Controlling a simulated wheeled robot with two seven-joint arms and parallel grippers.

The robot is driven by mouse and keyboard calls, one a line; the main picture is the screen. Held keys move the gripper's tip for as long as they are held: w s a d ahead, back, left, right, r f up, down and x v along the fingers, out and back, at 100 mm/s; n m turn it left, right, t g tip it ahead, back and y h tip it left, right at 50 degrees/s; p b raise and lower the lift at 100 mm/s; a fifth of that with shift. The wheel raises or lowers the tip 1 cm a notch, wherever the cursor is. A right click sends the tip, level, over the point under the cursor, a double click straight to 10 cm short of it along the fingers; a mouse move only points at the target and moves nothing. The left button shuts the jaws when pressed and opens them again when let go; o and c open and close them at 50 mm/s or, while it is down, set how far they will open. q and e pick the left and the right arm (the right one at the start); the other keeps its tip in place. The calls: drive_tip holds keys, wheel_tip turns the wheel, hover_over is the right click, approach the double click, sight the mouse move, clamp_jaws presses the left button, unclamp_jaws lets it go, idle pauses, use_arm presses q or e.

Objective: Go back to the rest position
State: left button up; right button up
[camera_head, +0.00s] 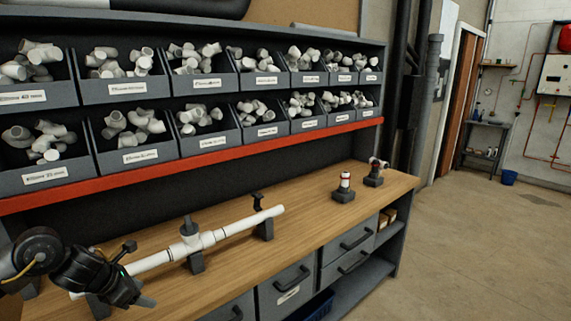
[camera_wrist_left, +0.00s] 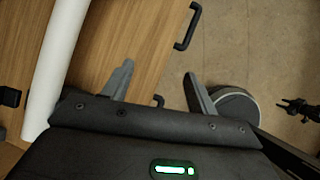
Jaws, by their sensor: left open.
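My left gripper (camera_head: 140,297) is at the lower left of the head view, over the front edge of the workbench (camera_head: 330,222). In the left wrist view its two fingers (camera_wrist_left: 158,74) stand apart with nothing between them. A white pipe with a tee fitting (camera_head: 190,240) lies along the bench on dark stands. The pipe (camera_wrist_left: 56,65) also shows in the wrist view, beside the left finger and apart from it. A small dark jaw-like part (camera_wrist_left: 297,107), probably my right gripper, shows at the right edge of the wrist view; its jaw state is unclear.
Shelves of grey bins (camera_head: 125,88) with white fittings stand behind the bench above a red ledge (camera_head: 210,160). Two small dark stands (camera_head: 344,188) (camera_head: 374,176) are at the bench's far end. Drawers with handles (camera_head: 355,240) line the front. Open floor (camera_head: 480,245) lies to the right.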

use_arm(q)
drive_tip(key=s+d+f+n+t+h, duration=0.1)
drive_tip(key=d+f+n, duration=0.25)
drive_tip(key=d, duration=0.45)
drive_tip(key=s+d+f+n+t+h, duration=0.1)
drive_tip(key=d+f+n, duration=0.25)
drive_tip(key=d, duration=0.45)
drive_tip(key=s+d+f+n+t, duration=0.1)
drive_tip(key=s+d+f+n, duration=0.35)
drive_tip(key=s+n, duration=0.6)
drive_tip(key=s+a+f+n+g+y, duration=0.2)
drive_tip(key=s+a+f+n+g, duration=0.1)
drive_tip(key=s+n, duration=0.8)
drive_tip(key=s+a+f+n+g+y, duration=0.2)
drive_tip(key=s+a+f+n+y, duration=0.1)
drive_tip(key=s+n, duration=0.8)
wheel_tip(320, 180, down, 29)
drive_tip(key=n+g+b, duration=0.2)
drive_tip(key=s+a+f+g, duration=0.1)
drive_tip(key=s+a+f, duration=0.1)
drive_tip(key=s+f, duration=1.3)
drive_tip(key=shift+s+a+f+b, duration=0.15)
drive_tip(key=shift+s+a+b, duration=0.2)
drive_tip(key=shift+s, duration=0.6)
use_arm(e)
drive_tip(key=f, duration=0.1)
drive_tip(key=s+f, duration=0.1)
drive_tip(key=shift+f, duration=0.35)
